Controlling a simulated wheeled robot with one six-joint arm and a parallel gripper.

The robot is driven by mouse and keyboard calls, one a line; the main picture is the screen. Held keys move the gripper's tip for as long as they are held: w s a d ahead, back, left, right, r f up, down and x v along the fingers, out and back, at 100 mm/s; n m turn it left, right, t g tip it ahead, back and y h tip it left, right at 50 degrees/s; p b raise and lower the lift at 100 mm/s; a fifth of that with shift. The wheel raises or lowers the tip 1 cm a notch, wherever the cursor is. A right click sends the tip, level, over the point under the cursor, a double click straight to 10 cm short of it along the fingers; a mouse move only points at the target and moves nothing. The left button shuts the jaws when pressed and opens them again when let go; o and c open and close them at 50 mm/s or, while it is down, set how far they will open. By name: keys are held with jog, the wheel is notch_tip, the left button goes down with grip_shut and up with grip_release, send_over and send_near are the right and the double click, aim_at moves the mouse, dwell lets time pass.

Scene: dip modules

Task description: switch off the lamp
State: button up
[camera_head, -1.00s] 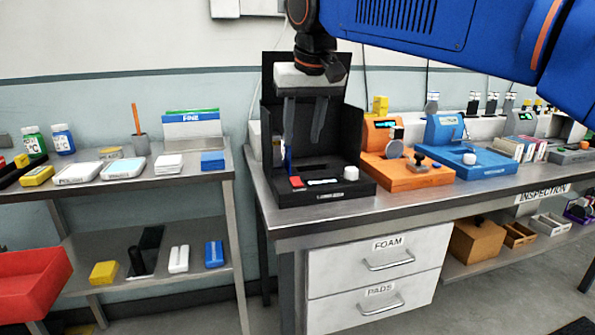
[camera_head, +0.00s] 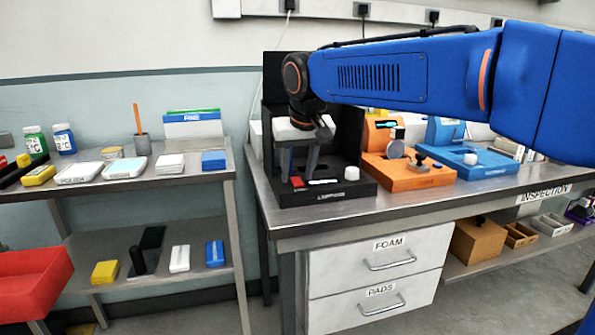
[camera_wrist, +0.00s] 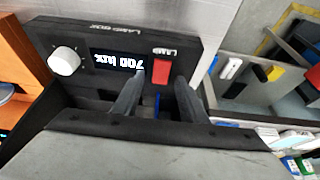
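The black lamp box (camera_head: 330,193) stands on the metal bench, with an open-fronted housing. Its front panel, upside down in the wrist view (camera_wrist: 190,33), carries a red switch (camera_wrist: 162,71) marked LAMP, a lit display (camera_wrist: 116,65) reading 700 lux and a white knob (camera_wrist: 65,61). The red switch also shows in the head view (camera_head: 297,182). My gripper (camera_head: 298,172) points down inside the box's front. Its two fingers are apart with nothing between them. In the wrist view the fingertips (camera_wrist: 160,88) lie on either side of the switch's near end; contact cannot be told.
An orange device (camera_head: 410,176) and a blue device (camera_head: 485,163) stand to the right of the box. A side shelf (camera_head: 200,186) with boxes and bottles is on the left, across a gap. Dark housing walls rise behind and beside my gripper.

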jog(key=shift+c, duration=0.6)
grip_shut()
jog(key=shift+w+a+g, duration=0.1)
jog(key=shift+w+g, duration=0.2)
jog(key=shift+g, duration=0.4)
jog(key=shift+w+g+h, duration=0.15)
jog(key=shift+g+h, duration=0.25)
jog(key=shift+g, duration=0.2)
jog(key=shift+o, duration=0.6)
grip_release()
